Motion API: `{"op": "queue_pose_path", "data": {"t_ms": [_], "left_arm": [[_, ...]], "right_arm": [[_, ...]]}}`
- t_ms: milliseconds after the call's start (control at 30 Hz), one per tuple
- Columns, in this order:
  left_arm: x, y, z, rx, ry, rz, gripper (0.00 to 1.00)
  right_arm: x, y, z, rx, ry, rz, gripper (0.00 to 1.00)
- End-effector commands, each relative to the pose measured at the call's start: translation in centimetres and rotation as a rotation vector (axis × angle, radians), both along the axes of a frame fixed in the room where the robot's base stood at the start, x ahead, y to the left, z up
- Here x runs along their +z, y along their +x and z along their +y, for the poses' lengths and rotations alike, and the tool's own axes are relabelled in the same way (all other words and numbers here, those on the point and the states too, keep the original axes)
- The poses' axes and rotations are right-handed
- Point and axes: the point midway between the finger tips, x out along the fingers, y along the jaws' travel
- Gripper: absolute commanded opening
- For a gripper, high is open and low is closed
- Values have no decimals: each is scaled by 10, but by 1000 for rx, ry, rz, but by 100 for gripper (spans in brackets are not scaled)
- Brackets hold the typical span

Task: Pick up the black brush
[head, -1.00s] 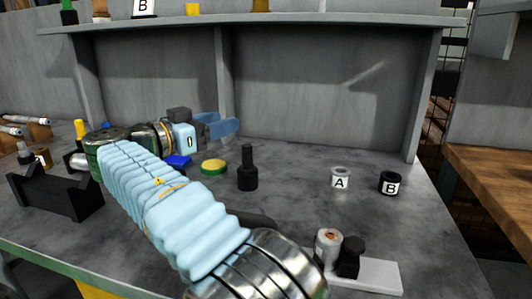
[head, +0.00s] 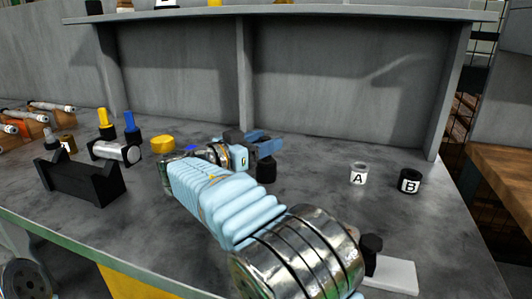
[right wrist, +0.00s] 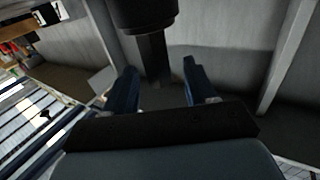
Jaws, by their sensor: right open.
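The black brush (head: 266,172) stands upright on the grey bench, its upper part hidden behind my right gripper (head: 266,147). In the right wrist view the brush (right wrist: 146,14) shows as a wide dark round part at the top edge with a narrower stem. The stem reaches down toward the space between the two blue fingers of my right gripper (right wrist: 158,76). The fingers are apart, and I cannot tell whether they touch the brush. My left gripper is not in view.
White cup A (head: 358,174) and black cup B (head: 410,182) stand to the right. A yellow round container (head: 163,143) and a black V-shaped holder (head: 80,181) are on the left. A grey shelf wall (head: 340,95) rises behind.

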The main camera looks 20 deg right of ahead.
Motion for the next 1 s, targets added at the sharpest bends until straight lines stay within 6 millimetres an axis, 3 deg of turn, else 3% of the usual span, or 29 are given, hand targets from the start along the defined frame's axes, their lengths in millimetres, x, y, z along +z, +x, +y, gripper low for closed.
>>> {"op": "queue_pose_path", "data": {"t_ms": [100, 267, 633, 1000], "left_arm": [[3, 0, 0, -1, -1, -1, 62], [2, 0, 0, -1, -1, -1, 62], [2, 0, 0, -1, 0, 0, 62], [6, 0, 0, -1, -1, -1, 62]], "right_arm": [[0, 5, -10, 0, -1, 2, 55], [0, 5, -10, 1, 0, 1, 55], [0, 5, -10, 1, 0, 1, 2], [6, 6, -11, 1, 0, -1, 0]]}}
